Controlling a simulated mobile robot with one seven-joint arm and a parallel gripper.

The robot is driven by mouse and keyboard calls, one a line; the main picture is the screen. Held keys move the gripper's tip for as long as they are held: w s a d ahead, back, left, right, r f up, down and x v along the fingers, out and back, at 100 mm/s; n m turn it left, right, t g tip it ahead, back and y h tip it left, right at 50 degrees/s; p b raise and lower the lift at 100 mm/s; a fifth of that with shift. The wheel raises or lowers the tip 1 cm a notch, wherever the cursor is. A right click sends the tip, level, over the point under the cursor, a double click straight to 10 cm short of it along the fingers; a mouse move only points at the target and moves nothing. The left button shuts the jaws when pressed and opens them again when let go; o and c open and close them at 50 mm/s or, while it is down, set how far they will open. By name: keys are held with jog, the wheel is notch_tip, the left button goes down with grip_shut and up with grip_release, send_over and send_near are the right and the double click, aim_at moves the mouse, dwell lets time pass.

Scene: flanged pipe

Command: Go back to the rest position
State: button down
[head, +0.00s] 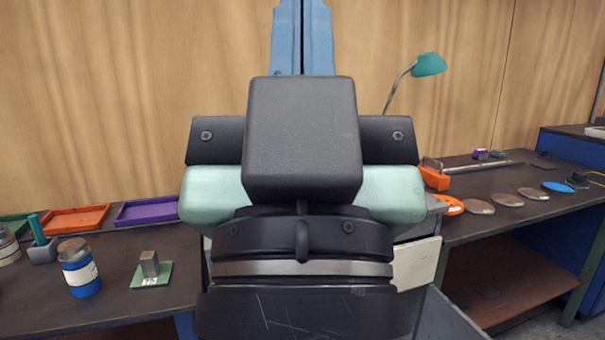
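My gripper (303,140) appears to fill the middle of the head view as a large black block with pale green sides and a black, grey-banded wrist below it. It is seen from behind, and its fingers are hidden, so I cannot tell whether it is open or shut or holds anything. It hides what lies straight ahead between the two benches. A grey pipe (485,167) lies on the right bench beside an orange block (434,177).
The left bench (112,253) holds a blue jar (79,268), a small metal block on a green plate (151,275), an orange tray (74,219) and a purple tray (148,211). The right bench (475,230) holds several discs, including a blue disc (558,187), and a green lamp (430,65) stands behind.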

notch_tip(320, 180, up, 20)
jog(key=p, duration=1.7)
jog(key=shift+f, duration=0.25)
